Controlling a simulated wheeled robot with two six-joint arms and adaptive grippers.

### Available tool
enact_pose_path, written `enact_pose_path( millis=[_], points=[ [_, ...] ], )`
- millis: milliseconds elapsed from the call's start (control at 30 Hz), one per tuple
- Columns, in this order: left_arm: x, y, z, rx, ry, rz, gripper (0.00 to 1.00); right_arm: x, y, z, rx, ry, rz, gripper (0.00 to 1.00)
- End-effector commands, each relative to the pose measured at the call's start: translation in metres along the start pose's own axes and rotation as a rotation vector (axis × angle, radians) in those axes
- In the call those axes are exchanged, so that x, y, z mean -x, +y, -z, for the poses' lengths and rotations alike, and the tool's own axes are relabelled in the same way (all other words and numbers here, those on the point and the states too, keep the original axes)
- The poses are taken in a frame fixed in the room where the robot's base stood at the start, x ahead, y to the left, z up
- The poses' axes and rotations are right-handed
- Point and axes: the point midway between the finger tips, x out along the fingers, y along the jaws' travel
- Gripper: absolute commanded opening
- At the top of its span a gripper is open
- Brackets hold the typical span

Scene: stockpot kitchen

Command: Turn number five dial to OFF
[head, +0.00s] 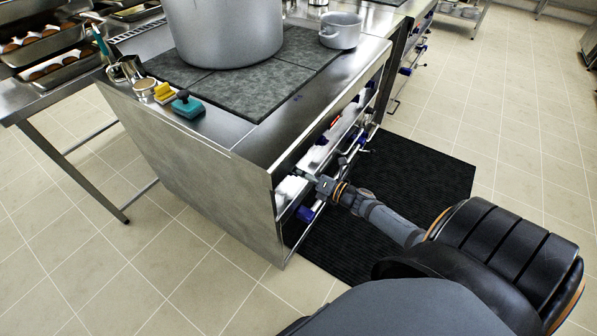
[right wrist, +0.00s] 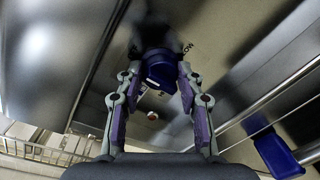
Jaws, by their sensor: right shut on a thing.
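My right gripper (right wrist: 159,76) is shut on a blue dial (right wrist: 160,66) on the stove's front, with one finger on each side of it. In the head view my right arm reaches in from the right, and the right gripper (head: 303,177) is at the front panel near the stove's near corner. There the gripper hides the held dial. No number or OFF mark is readable, so I cannot tell the dial's setting. My left gripper is not in view.
Another blue handle (head: 305,213) is just below my gripper in the head view. A front rail (right wrist: 270,105) runs beside the fingers. A big stockpot (head: 225,32) and a small pot (head: 341,30) stand on the stove (head: 250,140). A black mat (head: 420,180) lies before it.

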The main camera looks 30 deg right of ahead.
Motion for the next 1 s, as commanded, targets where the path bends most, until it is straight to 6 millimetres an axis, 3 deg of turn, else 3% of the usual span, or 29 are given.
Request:
enact_pose_path(
  millis=[33, 67, 200, 567, 667, 1000],
  points=[
    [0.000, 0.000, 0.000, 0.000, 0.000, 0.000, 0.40, 0.001, -0.001, 0.001, 0.001, 0.002, 0.003, 0.06],
    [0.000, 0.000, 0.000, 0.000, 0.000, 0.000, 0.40, 0.001, -0.001, 0.001, 0.001, 0.002, 0.003, 0.40],
    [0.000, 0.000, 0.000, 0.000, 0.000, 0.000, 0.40, 0.001, -0.001, 0.001, 0.001, 0.002, 0.002, 0.59],
    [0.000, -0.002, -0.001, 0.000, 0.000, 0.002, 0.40, 0.003, -0.001, 0.001, 0.001, 0.002, 0.001, 0.61],
    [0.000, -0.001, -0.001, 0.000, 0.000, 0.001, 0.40, 0.015, -0.002, 0.001, 0.000, 0.005, 0.003, 0.61],
    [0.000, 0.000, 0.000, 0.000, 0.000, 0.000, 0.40, 0.086, -0.002, 0.002, 0.001, 0.010, 0.004, 0.61]
  ],
)
